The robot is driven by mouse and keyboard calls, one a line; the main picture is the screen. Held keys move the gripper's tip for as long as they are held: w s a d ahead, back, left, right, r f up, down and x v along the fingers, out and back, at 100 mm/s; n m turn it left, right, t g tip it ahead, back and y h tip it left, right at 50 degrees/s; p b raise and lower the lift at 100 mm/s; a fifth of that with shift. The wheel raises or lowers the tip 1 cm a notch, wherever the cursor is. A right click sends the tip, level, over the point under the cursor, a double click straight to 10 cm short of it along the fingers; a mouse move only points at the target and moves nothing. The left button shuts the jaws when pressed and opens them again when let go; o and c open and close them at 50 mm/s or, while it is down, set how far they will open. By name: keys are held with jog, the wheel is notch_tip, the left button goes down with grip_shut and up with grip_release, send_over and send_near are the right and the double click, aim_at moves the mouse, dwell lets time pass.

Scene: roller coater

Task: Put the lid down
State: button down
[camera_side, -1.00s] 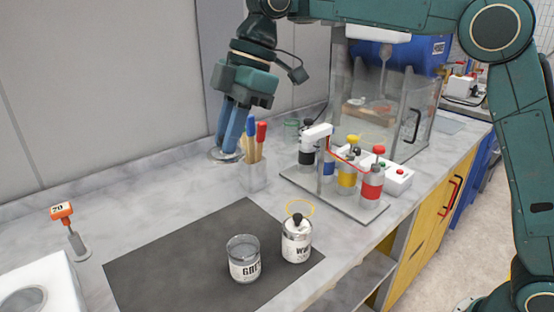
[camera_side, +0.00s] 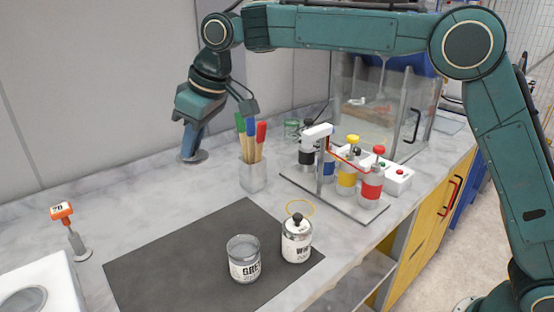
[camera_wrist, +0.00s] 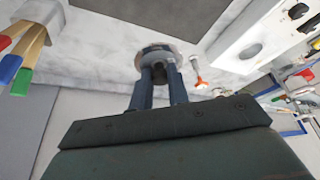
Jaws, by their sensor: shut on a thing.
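My gripper (camera_side: 193,145) is shut on the lid (camera_side: 187,158), a round grey metal disc. In the wrist view the blue fingers of my gripper (camera_wrist: 159,78) close on a dark knob at the middle of the lid (camera_wrist: 152,49). The lid is at or just above the counter near the back wall, left of the brush holder; I cannot tell if it touches. The open can labelled GREY (camera_side: 243,262) stands on the dark mat. The can beside it (camera_side: 297,240) has a lid with a black knob.
A holder with several coloured brushes (camera_side: 253,172) stands right of my gripper. A rack of paint bottles (camera_side: 340,185) is farther right. An orange-topped stand (camera_side: 72,230) and a white device (camera_side: 38,285) are at the left. The counter left of the lid is clear.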

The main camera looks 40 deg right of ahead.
jog(key=w+m, duration=0.1)
jog(key=d+f+m+h, duration=0.1)
jog(key=m, duration=0.1)
jog(key=w+f+m, duration=0.1)
jog(key=shift+w+d+t+h, duration=0.15)
jog(key=shift+w+t+h, duration=0.15)
jog(key=shift+w, duration=0.05)
jog(key=shift+w+d+f+m+h, duration=0.25)
jog(key=shift+d+m, duration=0.2)
jog(key=shift+m, duration=0.35)
jog(key=shift+w+d+f+m+h, duration=0.15)
jog(key=shift+d+f+m+h, duration=0.2)
jog(key=shift+m, duration=0.45)
notch_tip(320, 180, down, 16)
jog(key=shift+r, duration=0.1)
jog(key=shift+f, duration=2.1)
jog(key=shift+f, duration=0.15)
jog(key=c, duration=1.3)
grip_release()
jog(key=shift+c, duration=0.2)
